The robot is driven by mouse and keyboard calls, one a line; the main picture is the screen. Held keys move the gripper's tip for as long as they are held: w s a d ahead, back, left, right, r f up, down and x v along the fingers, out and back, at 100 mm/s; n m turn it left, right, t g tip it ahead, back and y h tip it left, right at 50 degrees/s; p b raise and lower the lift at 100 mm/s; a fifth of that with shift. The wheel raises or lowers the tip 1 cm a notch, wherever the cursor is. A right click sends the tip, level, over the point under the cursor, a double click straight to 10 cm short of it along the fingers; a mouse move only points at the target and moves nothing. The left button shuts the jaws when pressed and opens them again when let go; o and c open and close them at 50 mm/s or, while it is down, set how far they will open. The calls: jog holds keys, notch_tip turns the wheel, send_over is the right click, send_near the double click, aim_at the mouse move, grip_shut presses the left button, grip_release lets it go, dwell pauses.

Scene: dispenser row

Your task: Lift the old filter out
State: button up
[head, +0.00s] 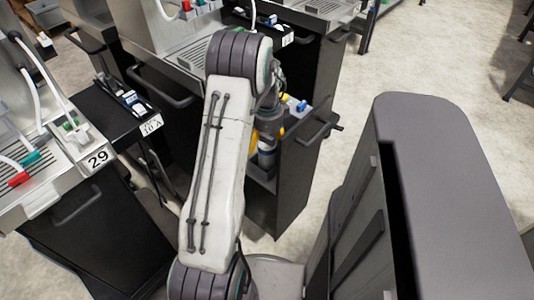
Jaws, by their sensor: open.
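My gripper (270,122) is small in the head view, partly hidden behind my upper arm. It points down at the side of a black cabinet (296,185) and is open.
Bar handles (316,136) stick out from the cabinets. A grey rounded body fills the lower right, perhaps mine. Pale floor (440,70) is free at the right.

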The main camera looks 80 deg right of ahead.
jog(key=shift+f, duration=0.45)
jog(key=c, duration=1.3)
